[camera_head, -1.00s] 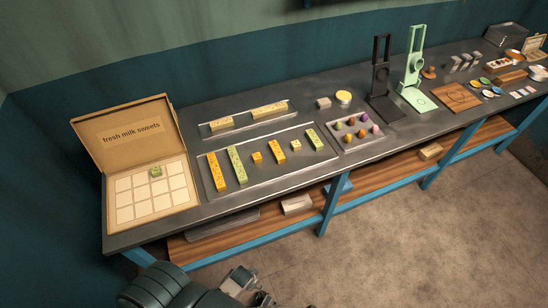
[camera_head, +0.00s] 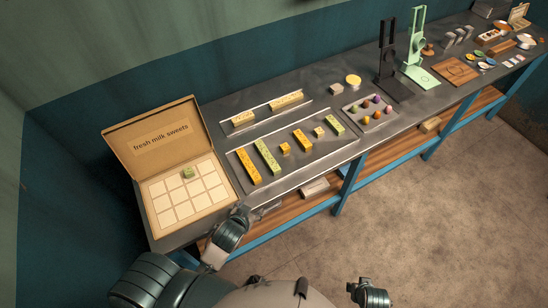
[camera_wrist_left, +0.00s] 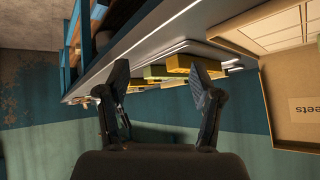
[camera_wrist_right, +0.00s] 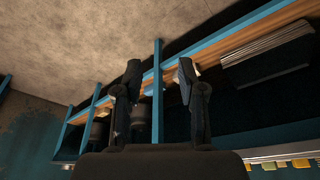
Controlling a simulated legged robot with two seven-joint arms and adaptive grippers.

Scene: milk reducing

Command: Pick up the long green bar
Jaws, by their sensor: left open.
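The long green bar (camera_head: 267,158) lies flat on a grey tray (camera_head: 305,165), just right of a long orange bar (camera_head: 248,166). My left gripper (camera_head: 263,209) is at the table's front edge, in front of the tray and apart from the bar. In the left wrist view my left gripper (camera_wrist_left: 160,82) has its fingers spread with nothing held; a yellow-orange block (camera_wrist_left: 178,66) shows beyond them.
An open box marked "fresh milk sweets" (camera_head: 160,141) stands left of the tray, with one small green piece (camera_head: 189,173) in its grid. A narrow tray of bars (camera_head: 263,121) lies behind. A tray of round sweets (camera_head: 368,115) and black stand (camera_head: 390,65) are right.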

